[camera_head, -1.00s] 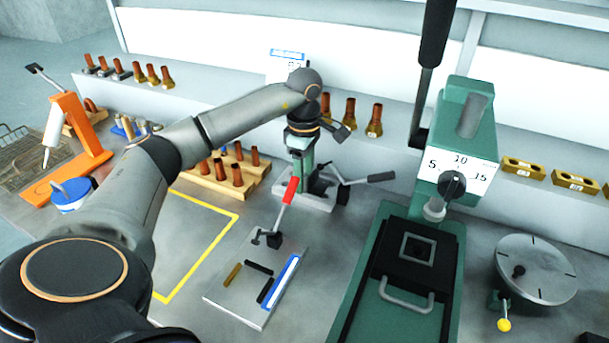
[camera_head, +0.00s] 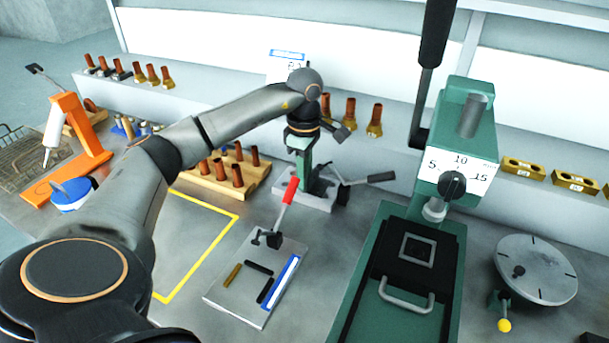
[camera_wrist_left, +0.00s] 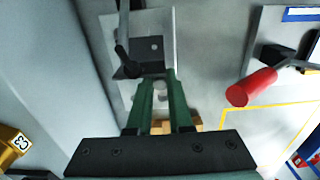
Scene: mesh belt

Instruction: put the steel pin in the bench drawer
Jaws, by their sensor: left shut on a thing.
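My left gripper (camera_head: 307,172) points down at a small grey clamp fixture (camera_head: 318,201) with a dark lever, behind the middle of the bench. In the left wrist view its green fingers (camera_wrist_left: 162,84) are shut on a small pale grey cylinder, the steel pin (camera_wrist_left: 160,90). The fixture's grey plate (camera_wrist_left: 155,22) and black clamp lie just beyond the fingertips. I cannot tell whether the pin touches the plate. In the head view the pin cannot be made out. The bench drawer cannot be identified in either view. My right gripper is in neither view.
A wooden block with copper nozzles (camera_head: 252,180) stands left of the gripper. A red-handled clamp plate (camera_head: 225,297) lies in front. A green press (camera_head: 466,140) rises to the right, with a round grey table (camera_head: 540,262) beyond. The yellow-outlined area (camera_head: 222,212) is bare where visible.

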